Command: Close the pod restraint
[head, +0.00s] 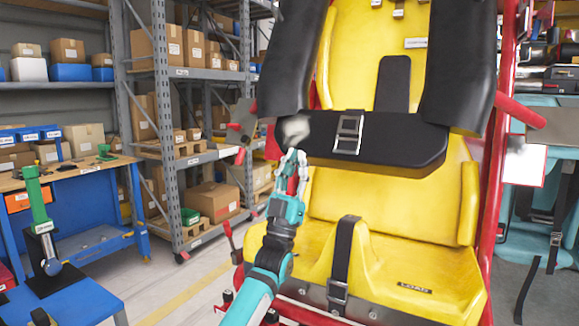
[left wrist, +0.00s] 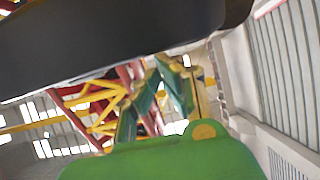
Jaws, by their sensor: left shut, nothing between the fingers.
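The pod restraint has two black padded shoulder bars (head: 460,65) and a black lap pad (head: 400,140) with a grey buckle. The pad hangs in front of the yellow pod seat (head: 385,205), above the seat base, with a visible gap below it. My left gripper (head: 293,160) is shut and empty, just below and in front of the pad's left end. I cannot tell whether it touches the pad. In the left wrist view, a dark padded surface (left wrist: 100,40) fills the top, close to the camera. My right gripper is not in view.
Red handles stick out on the left (head: 236,126) and right (head: 520,110) of the pod. A black strap (head: 341,250) lies on the seat's middle. A blue workbench (head: 85,230) and shelves with boxes (head: 165,70) stand at the left. Floor shows between them and the pod.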

